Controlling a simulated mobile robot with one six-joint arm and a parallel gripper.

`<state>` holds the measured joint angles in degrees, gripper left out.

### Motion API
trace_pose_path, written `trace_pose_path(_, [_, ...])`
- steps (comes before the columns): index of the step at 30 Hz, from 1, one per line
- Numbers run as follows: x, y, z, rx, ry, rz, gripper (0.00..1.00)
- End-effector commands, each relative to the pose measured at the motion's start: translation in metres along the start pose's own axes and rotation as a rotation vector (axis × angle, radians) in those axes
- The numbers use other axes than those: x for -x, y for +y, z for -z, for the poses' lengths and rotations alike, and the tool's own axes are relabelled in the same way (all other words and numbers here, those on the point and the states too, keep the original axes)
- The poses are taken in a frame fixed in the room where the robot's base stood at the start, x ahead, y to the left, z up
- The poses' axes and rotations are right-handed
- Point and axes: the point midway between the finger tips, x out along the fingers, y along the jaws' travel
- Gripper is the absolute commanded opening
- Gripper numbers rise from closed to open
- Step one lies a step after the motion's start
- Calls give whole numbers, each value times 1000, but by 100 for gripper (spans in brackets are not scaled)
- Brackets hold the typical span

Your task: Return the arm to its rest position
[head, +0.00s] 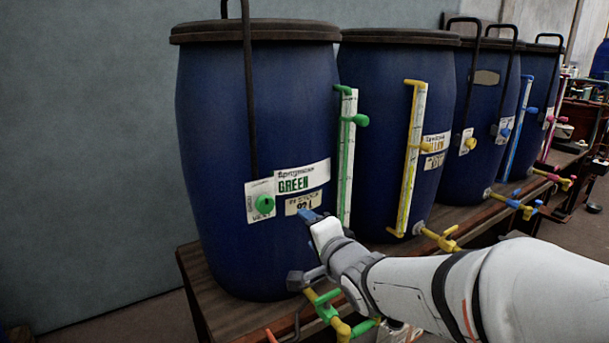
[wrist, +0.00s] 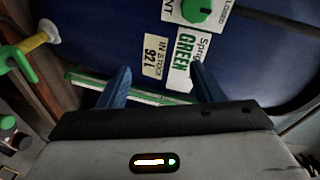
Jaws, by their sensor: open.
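My arm reaches in from the lower right of the head view. My gripper (head: 308,217) is in front of the nearest blue vat (head: 262,100), which has a label reading GREEN (head: 303,178). In the wrist view my gripper (wrist: 160,75) shows two blue fingers spread apart with nothing between them. The GREEN label (wrist: 186,58) and a stock label reading 92 L (wrist: 154,56) lie beyond the fingers on the vat. I cannot tell whether the fingertips touch the vat.
A green gauge (head: 347,160) stands right of the gripper, and a green and yellow tap (head: 328,308) sits below it. More blue vats (head: 385,110) line the wooden bench (head: 212,302) to the right. A green knob (head: 265,204) is left of the gripper.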

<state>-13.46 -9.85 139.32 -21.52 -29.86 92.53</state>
Motion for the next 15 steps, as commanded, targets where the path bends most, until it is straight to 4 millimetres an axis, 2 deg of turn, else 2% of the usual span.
trace_pose_path(1, [11,5,15,79,36,-81,59])
trace_pose_path(3, [27,23,31,206,61,-221,59])
trace_pose_path(7, [67,56,52,419,28,-482,59])
trace_pose_path(11, [116,83,57,594,-111,-718,59])
trace_pose_path(15, [171,101,49,732,-343,-894,59])
